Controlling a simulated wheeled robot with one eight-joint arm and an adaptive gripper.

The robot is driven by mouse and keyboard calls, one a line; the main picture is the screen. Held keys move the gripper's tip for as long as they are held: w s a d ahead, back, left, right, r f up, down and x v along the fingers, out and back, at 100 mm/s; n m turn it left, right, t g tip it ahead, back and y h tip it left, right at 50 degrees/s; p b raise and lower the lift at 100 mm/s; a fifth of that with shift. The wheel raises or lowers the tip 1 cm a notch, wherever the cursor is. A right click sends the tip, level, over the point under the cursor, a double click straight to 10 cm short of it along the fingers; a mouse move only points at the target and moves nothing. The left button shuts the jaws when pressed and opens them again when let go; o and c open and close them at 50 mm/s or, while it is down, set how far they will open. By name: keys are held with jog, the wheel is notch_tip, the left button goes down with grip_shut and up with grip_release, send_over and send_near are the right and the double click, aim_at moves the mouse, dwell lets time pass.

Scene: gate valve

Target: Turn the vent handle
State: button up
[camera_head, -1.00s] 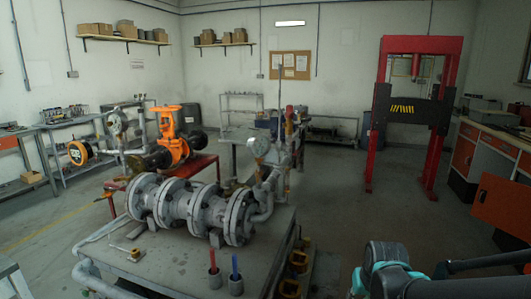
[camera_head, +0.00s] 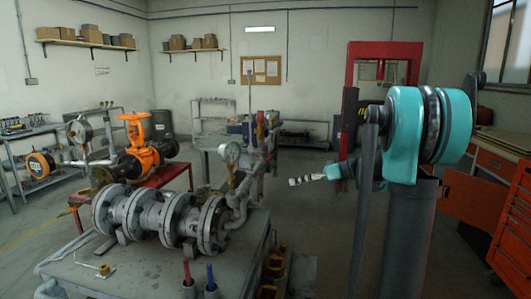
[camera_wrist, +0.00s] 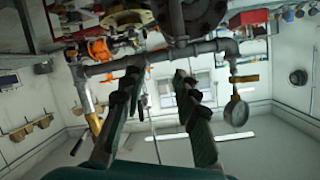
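My gripper (camera_head: 305,181) is raised at the right of the pipework in the head view, pointing left. In the wrist view my gripper (camera_wrist: 160,92) has two dark fingers apart, with nothing seen between them. Beyond them runs a grey pipe (camera_wrist: 150,60). A brass fitting with a dark-ended lever (camera_wrist: 92,124) hangs at its left end. A pressure gauge (camera_wrist: 236,110) hangs at the right, near another brass piece (camera_wrist: 245,78). In the head view the gauge (camera_head: 230,151) stands above the grey flanged valve assembly (camera_head: 160,214). I cannot tell which lever is the vent handle.
The assembly rests on a grey table (camera_head: 130,277) with red and blue-handled tools in holders (camera_head: 211,275). A second bench carries an orange valve (camera_head: 138,146). A red press frame (camera_head: 385,50) stands behind my arm. Orange cabinets (camera_head: 514,222) line the right. Floor is open between.

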jog(key=w+d+r+n+y, duration=0.4)
jog(key=w+d+r, duration=0.1)
jog(key=w+r, duration=0.25)
send_near(266, 151)
jog(key=a, duration=0.3)
jog(key=w+a, duration=0.1)
jog(key=a, duration=0.2)
jog(key=w+a, duration=0.1)
jog(key=a, duration=0.3)
jog(key=shift+w, duration=0.2)
jog(key=shift+c, duration=0.3)
grip_shut()
